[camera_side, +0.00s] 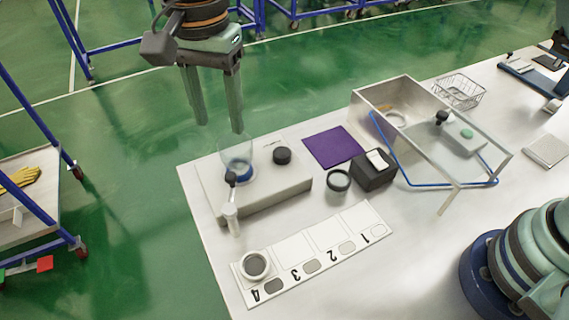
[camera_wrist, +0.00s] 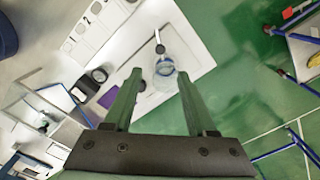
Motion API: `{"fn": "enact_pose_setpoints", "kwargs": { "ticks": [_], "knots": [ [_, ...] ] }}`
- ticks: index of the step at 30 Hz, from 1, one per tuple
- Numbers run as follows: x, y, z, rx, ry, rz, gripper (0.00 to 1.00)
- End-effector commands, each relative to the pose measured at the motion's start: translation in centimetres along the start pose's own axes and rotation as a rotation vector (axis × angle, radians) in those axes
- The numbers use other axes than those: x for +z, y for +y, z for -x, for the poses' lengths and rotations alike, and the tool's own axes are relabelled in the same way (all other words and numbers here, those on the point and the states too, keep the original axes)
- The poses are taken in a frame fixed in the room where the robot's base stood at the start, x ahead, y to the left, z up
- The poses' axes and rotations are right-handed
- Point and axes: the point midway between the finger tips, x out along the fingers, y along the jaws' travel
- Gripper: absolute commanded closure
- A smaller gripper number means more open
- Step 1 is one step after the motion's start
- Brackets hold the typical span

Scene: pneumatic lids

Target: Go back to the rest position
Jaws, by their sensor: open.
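My gripper (camera_side: 218,115) hangs high above the far left corner of the white table, fingers pointing down. It is open and empty, with a clear gap between the fingers. In the wrist view my gripper (camera_wrist: 158,82) shows both green fingers apart, with the clear cup of the pneumatic station between and beyond them. The station (camera_side: 270,190) is a pale block with a clear cup (camera_side: 237,155) over a blue ring, a black knob (camera_side: 282,155) and a small lever (camera_side: 231,182). The station also shows in the wrist view (camera_wrist: 190,45).
A numbered strip (camera_side: 320,245) holds a grey-and-white round lid (camera_side: 255,265) near 4. A dark ring (camera_side: 339,181), black box (camera_side: 373,172), purple mat (camera_side: 334,147), clear-sided box (camera_side: 390,92) and wire basket (camera_side: 459,90) stand on the table. Blue-framed carts stand around.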

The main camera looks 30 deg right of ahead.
Motion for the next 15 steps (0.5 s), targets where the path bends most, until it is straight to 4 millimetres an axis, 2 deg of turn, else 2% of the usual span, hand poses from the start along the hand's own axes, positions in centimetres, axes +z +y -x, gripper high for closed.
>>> {"fn": "enact_pose_setpoints", "kwargs": {
  "ticks": [5,8,10,15],
  "knots": [
    [-0.9,0.4,0.5,-0.011,0.0,0.013,0.43],
    [-3.1,1.5,1.8,-0.039,0.003,0.051,0.43],
    [-5.3,2.8,3.0,-0.068,0.011,0.094,0.43],
    [-10.6,7.4,5.5,-0.141,0.05,0.22,0.43]
  ]
}}
